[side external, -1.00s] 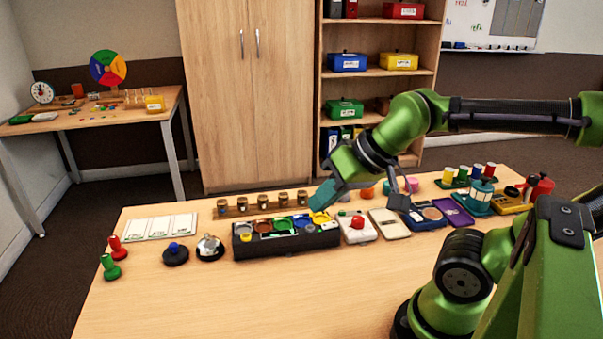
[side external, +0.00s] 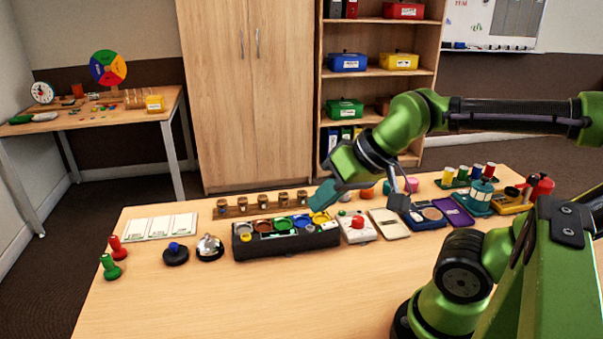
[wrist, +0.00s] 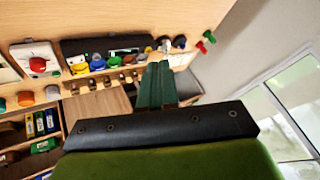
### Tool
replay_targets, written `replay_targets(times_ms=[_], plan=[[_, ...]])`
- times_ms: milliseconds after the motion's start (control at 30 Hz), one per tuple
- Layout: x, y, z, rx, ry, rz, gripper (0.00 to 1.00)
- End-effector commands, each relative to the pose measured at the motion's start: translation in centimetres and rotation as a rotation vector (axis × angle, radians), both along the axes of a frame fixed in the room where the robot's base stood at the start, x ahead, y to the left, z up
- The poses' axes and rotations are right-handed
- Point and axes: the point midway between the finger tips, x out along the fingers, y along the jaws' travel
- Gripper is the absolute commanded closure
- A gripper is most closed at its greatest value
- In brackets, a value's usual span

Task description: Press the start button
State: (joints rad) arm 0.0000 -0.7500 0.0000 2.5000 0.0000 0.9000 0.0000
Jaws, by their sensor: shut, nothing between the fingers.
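A white control box (side external: 347,234) stands on the table near the middle, with a large red dome button (side external: 358,222) and a small green spot (side external: 342,212) at its back left. I cannot read any label marking a start button. In the wrist view the box (wrist: 28,50) is at the upper left, with its red button (wrist: 38,65). My gripper (side external: 318,205) is shut and empty, its teal fingers angled down to the left, above and behind the right end of the black tray, left of the box. In the wrist view its fingers (wrist: 157,68) point upward in the middle.
A black tray (side external: 290,242) with coloured cups is left of the box, and several brown jars (side external: 263,201) stand behind it. A cream switch plate (side external: 390,224) is to the right. A bell (side external: 210,246) and a blue-topped button (side external: 175,254) are farther left. The front table area is clear.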

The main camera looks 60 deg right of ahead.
Motion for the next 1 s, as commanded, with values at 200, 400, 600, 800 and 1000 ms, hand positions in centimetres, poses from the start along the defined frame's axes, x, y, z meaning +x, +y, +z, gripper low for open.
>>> replay_targets(times_ms=[200, 400, 600, 800, 1000], plan=[[0.0, 0.0, 0.0, 0.000, 0.000, 0.000, 1.00], [0.5, -1.8, -1.2, 0.005, 0.051, -0.073, 1.00], [2.6, -6.8, -3.7, 0.122, 0.204, -0.310, 1.00], [4.4, -12.8, -6.5, 0.357, 0.343, -0.595, 1.00], [5.4, -19.4, -9.6, 0.635, 0.414, -0.874, 1.00]])
